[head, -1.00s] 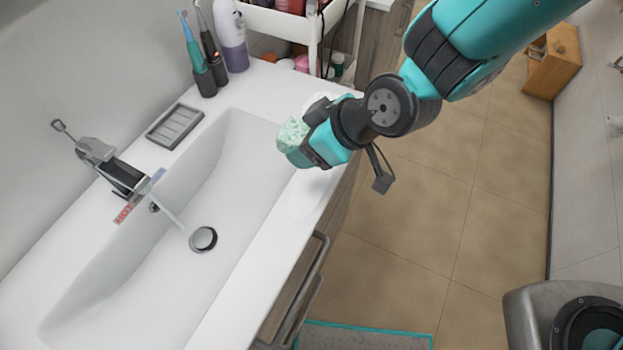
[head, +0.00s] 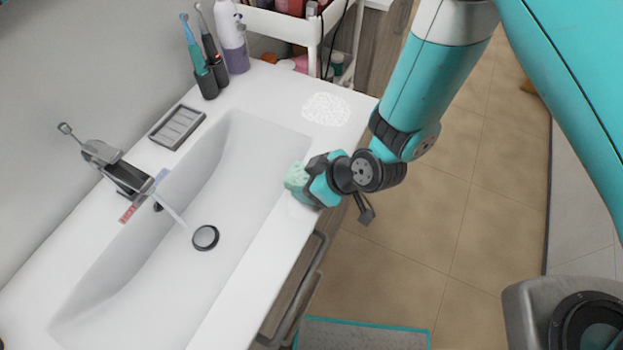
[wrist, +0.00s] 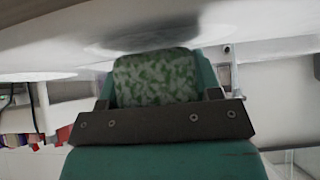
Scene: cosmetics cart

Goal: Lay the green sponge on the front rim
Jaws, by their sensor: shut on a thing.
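The pale green speckled sponge (head: 296,177) is between the fingers of my gripper (head: 304,184), which is shut on it. In the head view they are at the front rim (head: 262,232) of the white sink, near the right end of the basin. In the wrist view the sponge (wrist: 157,78) fills the space between the teal fingers, close to a white surface. I cannot tell whether the sponge touches the rim.
The basin (head: 190,215) has a dark drain and a running tap (head: 125,177). A soap dish (head: 177,127), toothbrushes and a purple-white bottle (head: 232,38) stand behind. A white foamy patch (head: 326,109) lies on the right counter. The rim toward the lower left is clear.

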